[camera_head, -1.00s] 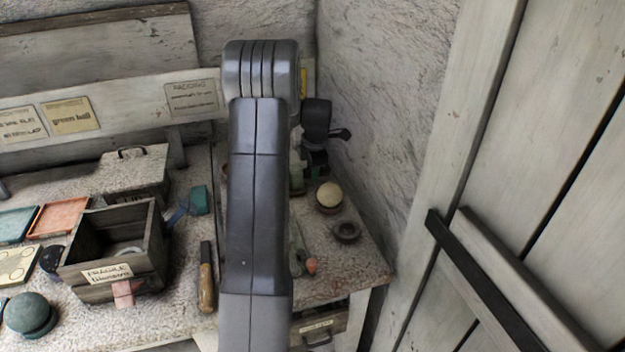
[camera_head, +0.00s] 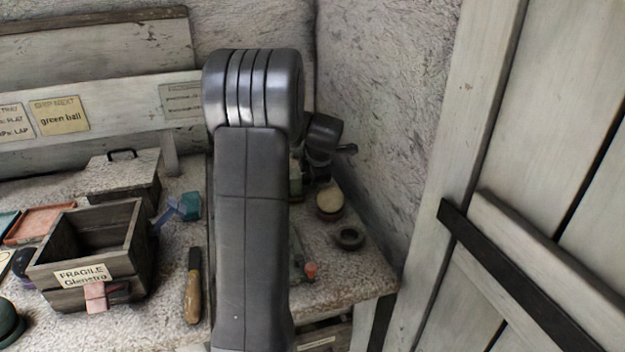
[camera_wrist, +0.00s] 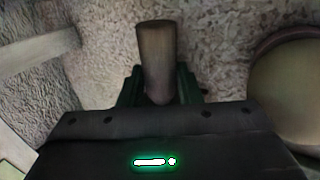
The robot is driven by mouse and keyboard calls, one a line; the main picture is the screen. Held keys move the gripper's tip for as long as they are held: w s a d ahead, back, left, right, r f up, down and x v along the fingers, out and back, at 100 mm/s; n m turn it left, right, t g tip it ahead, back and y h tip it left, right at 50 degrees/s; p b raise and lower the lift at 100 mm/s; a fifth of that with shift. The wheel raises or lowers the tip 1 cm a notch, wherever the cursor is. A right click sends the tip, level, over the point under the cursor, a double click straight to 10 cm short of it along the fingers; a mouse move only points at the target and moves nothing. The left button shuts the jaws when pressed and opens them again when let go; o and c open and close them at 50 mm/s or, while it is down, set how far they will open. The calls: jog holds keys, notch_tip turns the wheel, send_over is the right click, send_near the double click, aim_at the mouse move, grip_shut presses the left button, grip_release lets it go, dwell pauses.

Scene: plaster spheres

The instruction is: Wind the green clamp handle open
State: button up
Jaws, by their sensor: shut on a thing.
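In the wrist view my gripper (camera_wrist: 160,78) is shut on a grey-brown cylindrical grip (camera_wrist: 156,52), which stands up between its two dark green fingers. The grip looks like part of the clamp handle, but no green shows on it and the rest of the clamp is hidden. In the head view a small green part (camera_head: 296,181) shows just right of my arm, below the dark wrist; I cannot tell whether it is the clamp. My arm hides most of that spot and the fingertips there.
A cream ball (camera_head: 330,202) stands close right of my gripper, with a dark ring (camera_head: 350,238) in front of it. The rough wall (camera_head: 385,130) is close on the right.

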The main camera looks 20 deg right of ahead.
jog(key=o, duration=1)
jog(key=shift+r, duration=0.15)
jog(key=v, duration=1.3)
jog(key=shift+s+r, duration=0.2)
jog(key=shift+r, duration=0.1)
